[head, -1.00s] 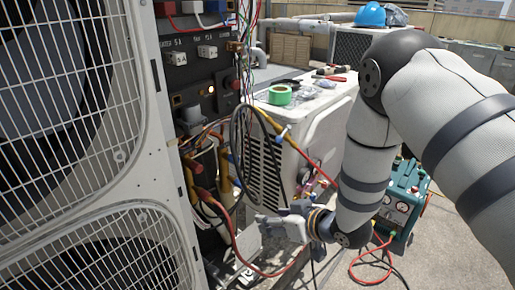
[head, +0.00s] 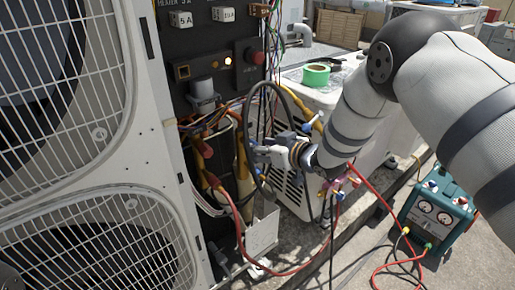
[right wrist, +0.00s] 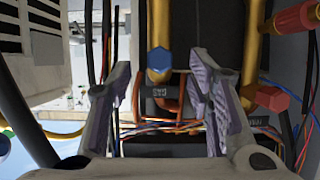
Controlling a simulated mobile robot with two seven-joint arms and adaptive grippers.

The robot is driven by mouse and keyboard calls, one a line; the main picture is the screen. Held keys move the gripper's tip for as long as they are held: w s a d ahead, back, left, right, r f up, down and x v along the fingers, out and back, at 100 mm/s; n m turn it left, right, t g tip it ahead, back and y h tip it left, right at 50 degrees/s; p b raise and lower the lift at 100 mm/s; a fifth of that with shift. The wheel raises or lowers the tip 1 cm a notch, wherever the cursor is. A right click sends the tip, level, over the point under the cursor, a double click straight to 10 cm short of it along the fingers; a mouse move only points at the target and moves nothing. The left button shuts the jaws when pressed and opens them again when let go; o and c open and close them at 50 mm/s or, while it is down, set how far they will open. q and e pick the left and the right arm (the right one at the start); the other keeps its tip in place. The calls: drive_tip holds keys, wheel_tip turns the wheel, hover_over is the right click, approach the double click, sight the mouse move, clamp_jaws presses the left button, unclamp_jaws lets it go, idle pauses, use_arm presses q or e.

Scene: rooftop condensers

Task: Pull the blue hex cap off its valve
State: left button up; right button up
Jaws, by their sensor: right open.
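In the right wrist view the blue hex cap (right wrist: 159,61) sits on the end of a brass-coloured valve pipe (right wrist: 160,22). My right gripper (right wrist: 160,72) is open, with one finger to each side of the cap and a clear gap on both sides. Nothing is between the fingers' pads except the view of the cap; I cannot tell its exact depth. In the head view my right gripper (head: 262,152) is in front of the pipes in the open condenser bay, and the cap cannot be made out there. My left gripper is not in view.
A red cap (right wrist: 271,98) sits on a pipe just right of the right finger. A black hose (head: 284,90) loops around the gripper. Loose wires (right wrist: 180,128) lie behind the cap. A teal gauge unit (head: 437,215) with a red hose stands on the roof at right.

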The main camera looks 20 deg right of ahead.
drive_tip(key=shift+x, duration=1.4)
drive_tip(key=shift+c, duration=0.3)
clamp_jaws()
